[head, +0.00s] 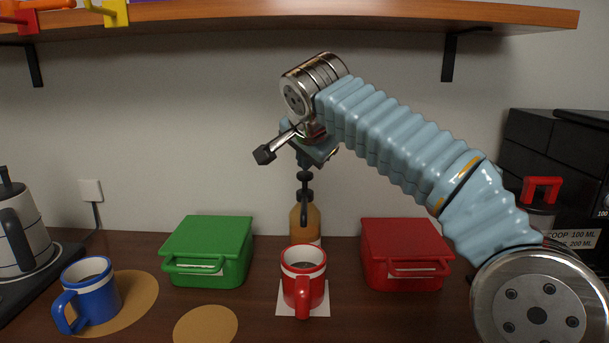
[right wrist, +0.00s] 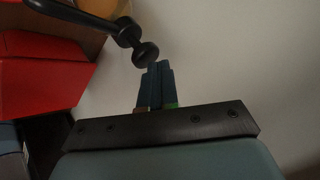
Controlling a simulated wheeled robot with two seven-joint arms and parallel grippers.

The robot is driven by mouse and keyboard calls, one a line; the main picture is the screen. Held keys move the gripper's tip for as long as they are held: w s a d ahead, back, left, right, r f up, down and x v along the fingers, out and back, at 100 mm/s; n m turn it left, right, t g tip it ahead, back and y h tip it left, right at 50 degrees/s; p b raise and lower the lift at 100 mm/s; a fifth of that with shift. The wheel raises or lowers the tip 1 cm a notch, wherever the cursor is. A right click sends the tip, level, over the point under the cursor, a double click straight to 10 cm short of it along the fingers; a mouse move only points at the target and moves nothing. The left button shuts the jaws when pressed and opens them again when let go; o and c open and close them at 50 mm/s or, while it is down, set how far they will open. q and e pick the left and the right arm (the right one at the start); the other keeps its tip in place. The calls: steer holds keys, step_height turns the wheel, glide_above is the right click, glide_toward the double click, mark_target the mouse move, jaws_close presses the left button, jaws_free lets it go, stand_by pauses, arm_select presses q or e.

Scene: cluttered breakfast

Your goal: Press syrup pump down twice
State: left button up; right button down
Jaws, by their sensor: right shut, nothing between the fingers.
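The syrup bottle (head: 305,222) stands upright at the back of the counter, amber with a black pump (head: 304,185) on top. Its lower part is hidden behind the red mug. My right gripper (head: 303,162) hangs pointing down just above the pump head. In the right wrist view the shut, empty blue fingers (right wrist: 158,72) end close to the black pump head (right wrist: 146,53); I cannot tell whether they touch it. My left gripper is not in view.
The red mug (head: 303,272) sits on a white napkin (head: 283,300) in front of the bottle. A green box (head: 208,248) and a red box (head: 403,245) flank it. A blue mug (head: 95,294) and kettle (head: 20,235) stand left. A shelf (head: 250,18) hangs above.

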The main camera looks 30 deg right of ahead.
mark_target(306, 174)
steer(key=shift+f+b, duration=0.7)
steer(key=shift+f, duration=0.2)
stand_by(0.8)
steer(key=shift+r, duration=0.1)
steer(key=shift+r+p, duration=1.8)
steer(key=shift+r, duration=0.05)
step_height(306, 174, up, 3)
steer(key=shift+f+p, duration=0.15)
steer(key=shift+p, duration=1.05)
step_height(306, 174, up, 3)
steer(key=shift+r, duration=0.15)
